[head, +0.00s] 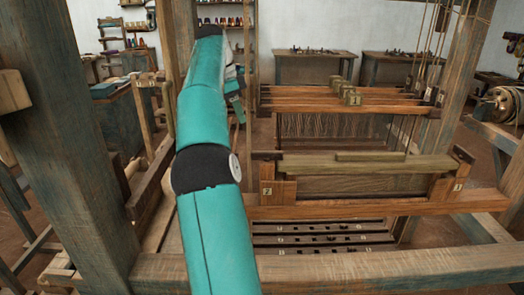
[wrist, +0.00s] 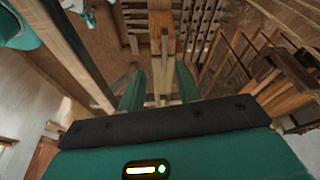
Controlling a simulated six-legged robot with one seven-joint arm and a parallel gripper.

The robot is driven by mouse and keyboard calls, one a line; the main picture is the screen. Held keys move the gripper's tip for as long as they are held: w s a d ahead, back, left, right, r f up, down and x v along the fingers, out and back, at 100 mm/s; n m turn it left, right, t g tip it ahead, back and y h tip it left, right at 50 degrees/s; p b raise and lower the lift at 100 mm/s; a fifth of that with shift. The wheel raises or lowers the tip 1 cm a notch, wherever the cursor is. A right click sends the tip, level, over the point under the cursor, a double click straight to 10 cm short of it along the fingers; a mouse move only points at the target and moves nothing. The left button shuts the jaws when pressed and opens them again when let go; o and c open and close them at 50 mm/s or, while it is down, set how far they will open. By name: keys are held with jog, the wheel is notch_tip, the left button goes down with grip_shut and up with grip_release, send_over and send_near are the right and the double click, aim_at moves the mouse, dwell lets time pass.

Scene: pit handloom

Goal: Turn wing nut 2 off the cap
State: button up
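The loom's cap (head: 390,165) is a long olive-brown beam across the batten in the head view. A wooden end block with the label 2 (head: 266,191) is at its left end, and one with the label 1 (head: 458,188) is at its right. I cannot make out wing nut 2 in either view. My gripper (wrist: 159,90) has its two green fingers apart in the wrist view, with nothing visibly held. A narrow wooden piece (wrist: 162,62) shows beyond and between the fingers. In the head view my arm covers much of the gripper, which is above and left of the cap.
A thick loom post (head: 62,130) stands at the left, with a front rail (head: 400,265) across the bottom. Slatted treadles (head: 320,238) lie below the batten. Cords (head: 440,40) hang at the upper right. Workbenches (head: 312,65) stand at the back wall.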

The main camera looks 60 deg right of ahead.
aim_at(266, 152)
jog(key=s+d+f, duration=0.1)
jog(key=s+f, duration=0.1)
jog(key=f, duration=0.2)
jog(key=s+d+f+m, duration=0.1)
jog(key=s+d+f, duration=0.1)
jog(key=f, duration=0.3)
jog(key=s+d+f+m+g, duration=0.1)
jog(key=s+d+f, duration=0.1)
jog(key=f, duration=0.3)
jog(key=shift+d, duration=0.1)
grip_shut()
